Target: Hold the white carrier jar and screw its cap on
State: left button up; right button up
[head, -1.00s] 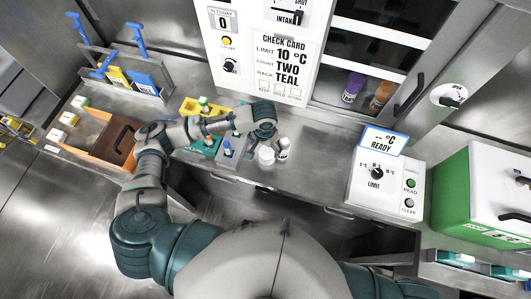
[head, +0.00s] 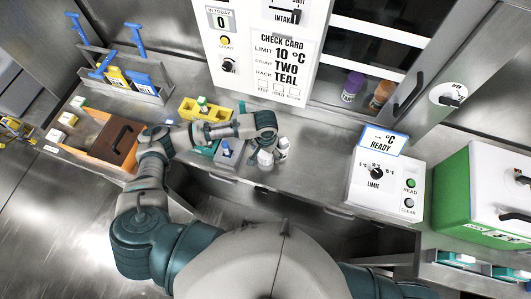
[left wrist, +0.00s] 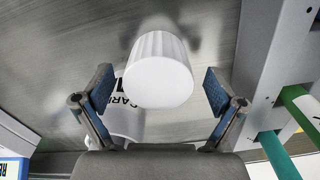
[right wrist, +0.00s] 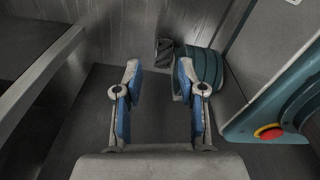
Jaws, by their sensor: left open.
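The white ribbed cap (left wrist: 159,70) lies between the two spread fingers of my open left gripper (left wrist: 160,88) in the left wrist view, with gaps on both sides. The white carrier jar (left wrist: 128,122), with black lettering, is partly hidden behind the cap and the gripper. In the head view my left gripper (head: 268,143) is at two small white things on the counter: a plain one (head: 265,158) and a labelled one (head: 282,148). I cannot tell whether the cap touches the jar. My right gripper (right wrist: 160,95) is open and empty, away from the counter.
A grey block with a blue-topped vial (head: 227,149) and a yellow rack (head: 190,109) stand left of the jar. A white limit box (head: 382,180) stands to the right, beside a green and white box (head: 490,190). The counter between jar and limit box is clear.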

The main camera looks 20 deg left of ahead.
aim_at(266, 154)
pick_arm(q)
jog(key=shift+d, duration=0.2)
jog(key=c, duration=1)
jog(key=shift+o, duration=0.2)
pick_arm(e)
jog(key=shift+s+d+f, duration=0.1)
jog(key=shift+s+d, duration=0.05)
jog(key=shift+d, duration=0.15)
pick_arm(q)
jog(key=shift+a, duration=0.15)
jog(key=shift+r, duration=0.15)
jog(key=shift+r, duration=0.3)
jog(key=r, duration=0.1)
jog(key=s+r, duration=0.1)
jog(key=shift+d+r, duration=0.2)
jog(key=shift+r, duration=0.2)
jog(key=s+d, duration=0.3)
jog(key=s, duration=0.4)
jog(key=s+d+r+p, duration=0.1)
jog(key=s+d, duration=0.2)
jog(key=s, duration=0.3)
jog(key=shift+s+r, duration=0.2)
jog(key=shift+s, duration=0.15)
pick_arm(e)
jog(key=shift+s+r, duration=0.3)
jog(key=shift+r, duration=0.25)
jog(key=shift+o, duration=0.2)
